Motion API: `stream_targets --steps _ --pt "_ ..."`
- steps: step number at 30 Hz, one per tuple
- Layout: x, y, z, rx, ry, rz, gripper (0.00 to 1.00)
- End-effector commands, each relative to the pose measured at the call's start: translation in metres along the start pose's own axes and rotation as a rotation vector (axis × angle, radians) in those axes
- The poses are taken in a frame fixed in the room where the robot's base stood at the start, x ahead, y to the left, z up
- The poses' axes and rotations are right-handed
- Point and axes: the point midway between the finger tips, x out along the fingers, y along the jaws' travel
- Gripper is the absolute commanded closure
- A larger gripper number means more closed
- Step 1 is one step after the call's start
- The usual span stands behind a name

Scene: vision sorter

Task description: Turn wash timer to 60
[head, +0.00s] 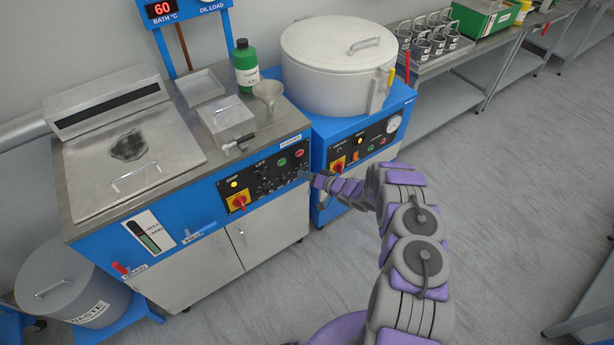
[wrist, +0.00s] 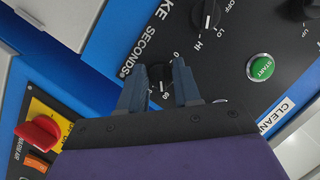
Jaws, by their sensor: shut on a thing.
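The timer knob (wrist: 158,80) is a small black dial on a black panel in the wrist view. Its label ends in "KE SECONDS", with the first part cut off or hidden. A "0" and a "60" are printed beside it. My gripper (wrist: 160,88) is shut on this knob, with one grey-blue finger on each side. A white mark on the knob shows close to the "60", but I cannot tell its exact setting. In the head view my gripper (head: 306,175) is at the right end of the left machine's control panel (head: 262,180), and hides the knob.
Near the knob are a HI/LO/OFF dial (wrist: 206,16) and a green START button (wrist: 261,68). A red switch (wrist: 38,133) is at lower left. The right machine (head: 345,125) with its round drum stands close beside my gripper. The floor (head: 510,190) at right is clear.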

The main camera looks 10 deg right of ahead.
Motion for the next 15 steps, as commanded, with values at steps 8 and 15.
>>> stream_targets --steps 8,15 --pt "-0.0016 0.0010 -0.0003 0.001 0.002 0.004 0.44" --pt "-0.0016 -0.0002 -0.0005 0.000 0.002 0.001 0.43"
